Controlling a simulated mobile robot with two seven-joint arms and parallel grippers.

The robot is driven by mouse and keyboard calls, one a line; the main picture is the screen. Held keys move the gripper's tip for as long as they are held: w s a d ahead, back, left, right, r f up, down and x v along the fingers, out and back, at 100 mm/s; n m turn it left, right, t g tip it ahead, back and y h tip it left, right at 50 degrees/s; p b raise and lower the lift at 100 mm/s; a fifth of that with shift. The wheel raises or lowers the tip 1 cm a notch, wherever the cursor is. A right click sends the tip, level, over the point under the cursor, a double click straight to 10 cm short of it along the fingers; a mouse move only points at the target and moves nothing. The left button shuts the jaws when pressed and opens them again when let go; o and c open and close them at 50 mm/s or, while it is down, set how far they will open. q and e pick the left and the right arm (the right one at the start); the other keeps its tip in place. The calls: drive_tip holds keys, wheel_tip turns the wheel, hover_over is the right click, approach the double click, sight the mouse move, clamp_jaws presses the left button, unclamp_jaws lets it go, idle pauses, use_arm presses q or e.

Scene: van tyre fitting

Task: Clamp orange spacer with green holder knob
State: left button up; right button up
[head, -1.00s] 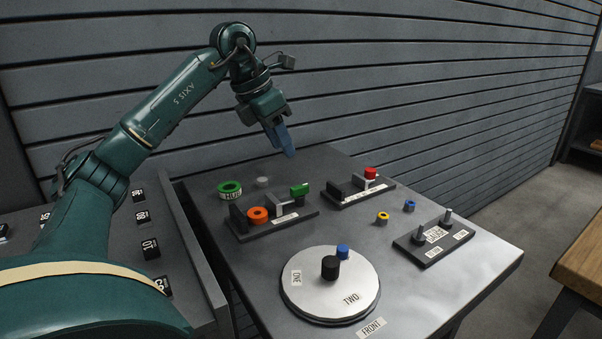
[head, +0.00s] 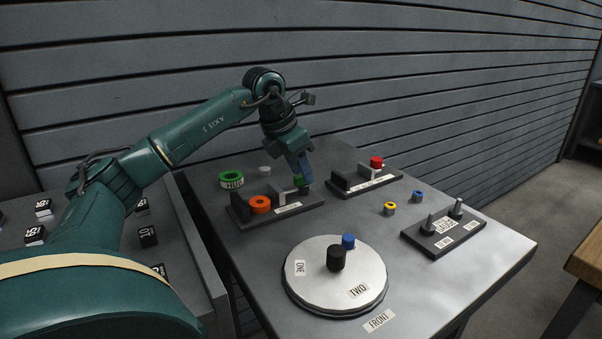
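The orange spacer (head: 260,204) is a ring in the dark holder (head: 241,221) on the left of the table, between an upright black block at the left and a clamp piece at the right. The green holder knob (head: 298,180) is at the holder's right end, partly hidden by my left gripper. My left gripper (head: 305,178) points down with its blue fingers at the knob. I see the fingers side-on, so I cannot tell whether they are closed on it. My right gripper is not in view.
A second holder with a red knob (head: 376,162) stands to the right. A green ring (head: 231,180) lies behind the orange spacer. A round turntable (head: 310,290) with black and blue posts is in front. A two-peg plate (head: 472,234) and small yellow (head: 390,208) and blue (head: 417,196) rings are at the right.

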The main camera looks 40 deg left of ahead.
use_arm(q)
drive_tip(key=shift+w+f, duration=0.15)
drive_tip(key=shift+f, duration=0.2)
drive_tip(key=shift+c, duration=0.3)
clamp_jaws()
